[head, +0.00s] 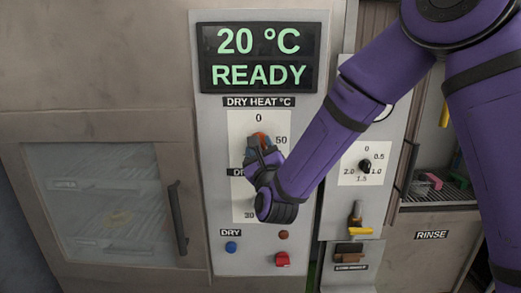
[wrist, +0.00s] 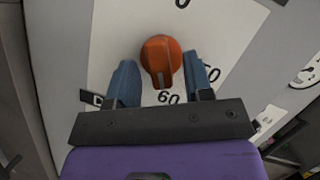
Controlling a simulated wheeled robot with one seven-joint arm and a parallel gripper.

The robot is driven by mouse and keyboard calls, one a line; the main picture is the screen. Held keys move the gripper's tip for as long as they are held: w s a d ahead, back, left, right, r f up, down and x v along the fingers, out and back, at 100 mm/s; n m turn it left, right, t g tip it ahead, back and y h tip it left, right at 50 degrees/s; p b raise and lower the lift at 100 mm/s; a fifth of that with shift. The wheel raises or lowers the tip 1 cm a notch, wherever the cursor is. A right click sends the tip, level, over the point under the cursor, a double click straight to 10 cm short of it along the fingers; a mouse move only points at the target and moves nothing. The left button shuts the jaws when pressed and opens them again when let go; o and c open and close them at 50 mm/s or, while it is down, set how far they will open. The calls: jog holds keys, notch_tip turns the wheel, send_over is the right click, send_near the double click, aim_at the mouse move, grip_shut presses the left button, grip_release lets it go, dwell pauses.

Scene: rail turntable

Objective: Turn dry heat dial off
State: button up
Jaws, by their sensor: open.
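The dry heat dial is an orange-red round knob (wrist: 160,60) on a white scale plate (head: 239,128) in the control panel. In the wrist view its raised ridge has a grey mark pointing down, near the printed 60; the 0 is at the top edge. My gripper (wrist: 159,66) is open, with one blue finger on each side of the knob. Small gaps seem to show between fingers and knob, but I cannot tell their depth. In the head view my gripper (head: 262,153) covers most of the knob and part of the scale.
A display (head: 258,58) above reads 20 °C READY. A smaller black dial (head: 366,166) is to the right. Below are a blue button (head: 231,247) and a red switch (head: 282,259). An oven door with a dark handle (head: 177,218) is at left.

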jog(key=shift+c, duration=0.5)
grip_shut()
